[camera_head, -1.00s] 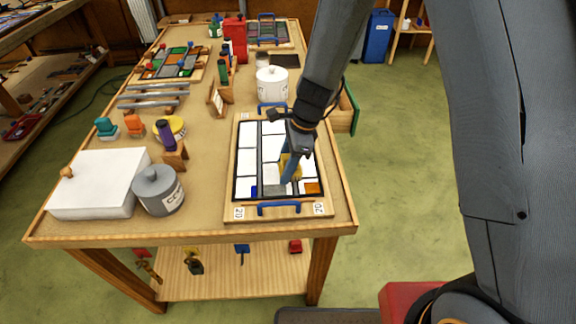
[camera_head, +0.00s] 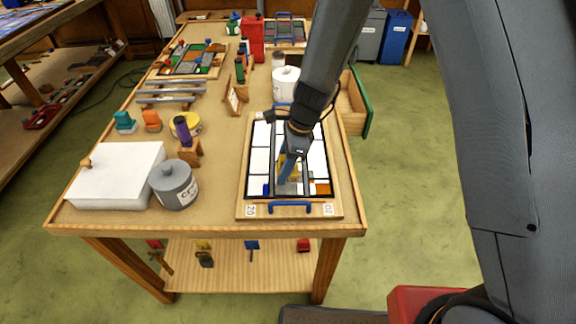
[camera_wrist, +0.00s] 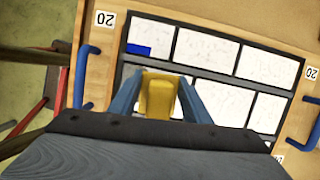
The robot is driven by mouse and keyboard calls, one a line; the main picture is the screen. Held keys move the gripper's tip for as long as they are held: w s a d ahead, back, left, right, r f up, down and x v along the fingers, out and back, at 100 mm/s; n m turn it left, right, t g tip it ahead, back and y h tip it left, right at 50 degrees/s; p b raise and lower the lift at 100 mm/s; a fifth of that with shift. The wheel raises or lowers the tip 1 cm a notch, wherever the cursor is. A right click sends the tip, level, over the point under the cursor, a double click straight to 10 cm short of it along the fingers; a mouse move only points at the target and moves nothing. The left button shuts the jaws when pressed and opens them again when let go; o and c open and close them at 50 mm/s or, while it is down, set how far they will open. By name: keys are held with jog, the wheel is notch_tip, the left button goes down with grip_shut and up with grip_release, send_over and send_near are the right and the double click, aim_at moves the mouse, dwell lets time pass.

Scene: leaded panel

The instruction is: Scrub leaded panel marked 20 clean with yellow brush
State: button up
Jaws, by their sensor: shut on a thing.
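The leaded panel marked 20 (camera_head: 259,160) lies on its wooden board on the bench, with dark lead lines, mostly white panes, and a few blue and orange ones. Blue handles (camera_head: 290,208) stand at its ends, and tags reading 20 show in the wrist view (camera_wrist: 104,19). My gripper (camera_head: 288,176) is over the lower middle of the panel. In the wrist view its blue fingers are shut on the yellow brush (camera_wrist: 158,95). The brush's bristles are hidden, so I cannot tell whether they touch the glass.
A grey lidded pot (camera_head: 175,186), a white box (camera_head: 115,178) and a purple-topped bottle (camera_head: 183,132) stand left of the panel. A white jar (camera_head: 286,84) stands behind it. An open drawer (camera_head: 352,103) juts out at the right.

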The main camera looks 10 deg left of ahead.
jog(key=shift+a, duration=0.55)
jog(key=shift+s, duration=0.1)
jog(key=shift+s+a+p, duration=0.15)
jog(key=shift+a+p, duration=0.5)
jog(key=shift+a, duration=0.85)
jog(key=shift+a, duration=0.15)
jog(key=shift+s+a+p, duration=0.15)
jog(key=shift+a+p, duration=0.4)
jog(key=shift+a, duration=0.85)
jog(key=shift+s+a+p, duration=0.2)
jog(key=shift+a+p, duration=0.15)
jog(key=shift+a, duration=1.15)
jog(key=shift+w, duration=0.15)
